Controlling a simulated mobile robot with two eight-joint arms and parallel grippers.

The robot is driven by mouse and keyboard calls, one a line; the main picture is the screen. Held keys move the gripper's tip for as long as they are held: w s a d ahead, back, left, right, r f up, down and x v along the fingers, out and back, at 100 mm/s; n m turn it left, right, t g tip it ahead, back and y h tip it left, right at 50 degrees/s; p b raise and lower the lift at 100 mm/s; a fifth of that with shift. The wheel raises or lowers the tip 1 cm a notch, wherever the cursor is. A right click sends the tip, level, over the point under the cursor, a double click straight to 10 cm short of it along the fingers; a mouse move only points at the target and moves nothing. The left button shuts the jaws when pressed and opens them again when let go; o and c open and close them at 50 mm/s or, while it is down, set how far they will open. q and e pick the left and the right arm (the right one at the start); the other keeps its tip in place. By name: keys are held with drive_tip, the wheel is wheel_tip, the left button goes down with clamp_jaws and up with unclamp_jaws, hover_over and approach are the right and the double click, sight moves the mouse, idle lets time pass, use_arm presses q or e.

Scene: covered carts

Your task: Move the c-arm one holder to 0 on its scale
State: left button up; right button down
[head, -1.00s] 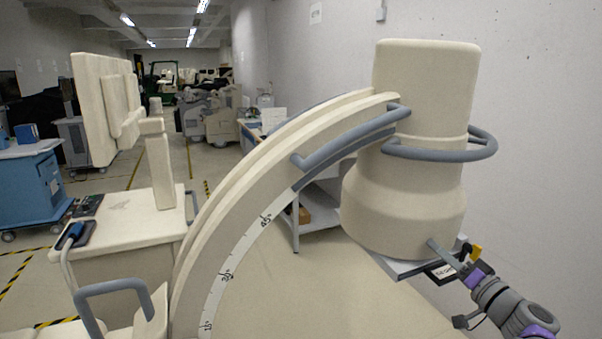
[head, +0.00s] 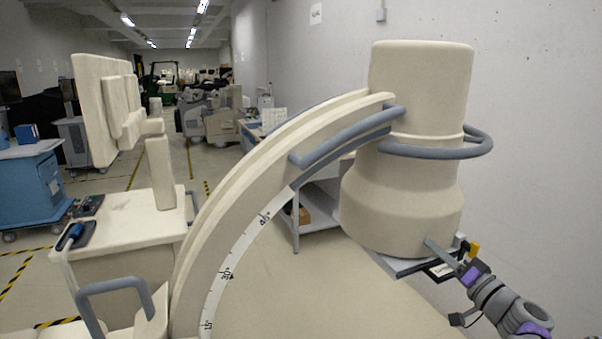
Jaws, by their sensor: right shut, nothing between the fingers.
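The c-arm (head: 240,185) is a cream curved arc rising from the lower left to a large cream cylindrical head (head: 420,110) at the right. A white scale strip (head: 240,250) on its inner edge shows 15, 30 and 45, with a small dark mark close to 30. The holder's lower part and the 0 mark are not visible. My right gripper (head: 433,248) is shut and empty, with its fingertips at the lower right side of the head. They seem to touch it, but contact is not certain. My left gripper is not in view.
Grey handles (head: 440,151) ring the head, and another grey bar (head: 340,140) runs along the arc. A cream cart (head: 130,215) with monitors stands at the left. A grey shelf (head: 318,205) is behind the arc. A wall is close on the right.

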drive_tip(key=shift+w+a+f, duration=0.15)
drive_tip(key=shift+w+a, duration=0.25)
drive_tip(key=shift+w, duration=0.15)
idle(0.5)
drive_tip(key=shift+v, duration=2.9)
drive_tip(key=shift+w+d, duration=0.1)
drive_tip(key=shift+d, duration=0.1)
